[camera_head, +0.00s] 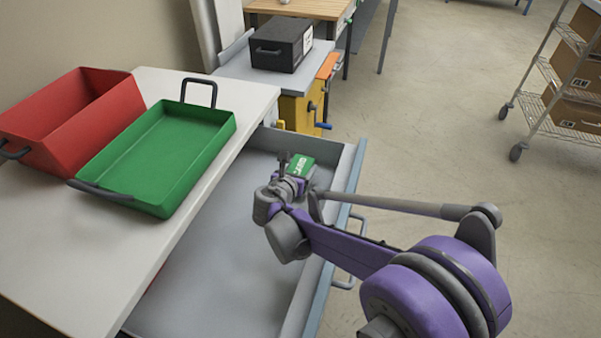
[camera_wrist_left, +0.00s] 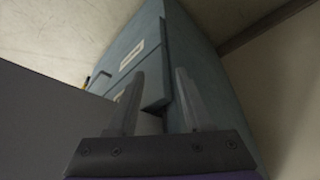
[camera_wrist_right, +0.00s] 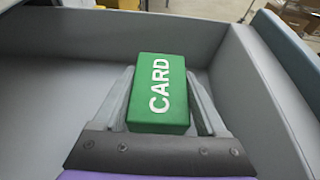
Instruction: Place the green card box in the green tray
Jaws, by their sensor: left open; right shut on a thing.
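The green card box (camera_wrist_right: 158,95), marked CARD in white, sits between the fingers of my right gripper (camera_wrist_right: 160,105) in the right wrist view. My right gripper (camera_head: 290,172) is shut on it inside the open grey drawer, near the far end. In the head view the card box (camera_head: 301,166) is partly hidden by the gripper. The green tray (camera_head: 178,118) with dark handles stands on the white counter to the left and looks empty. My left gripper (camera_wrist_left: 158,105) is open and empty, facing a grey-blue cabinet; it is not in the head view.
A red tray (camera_head: 70,118) stands left of the green tray. The open drawer (camera_head: 230,240) has raised walls beside the counter (camera_head: 70,240). A black box (camera_head: 281,46) sits on a farther bench. A wire cart (camera_head: 560,90) with cardboard boxes stands at right.

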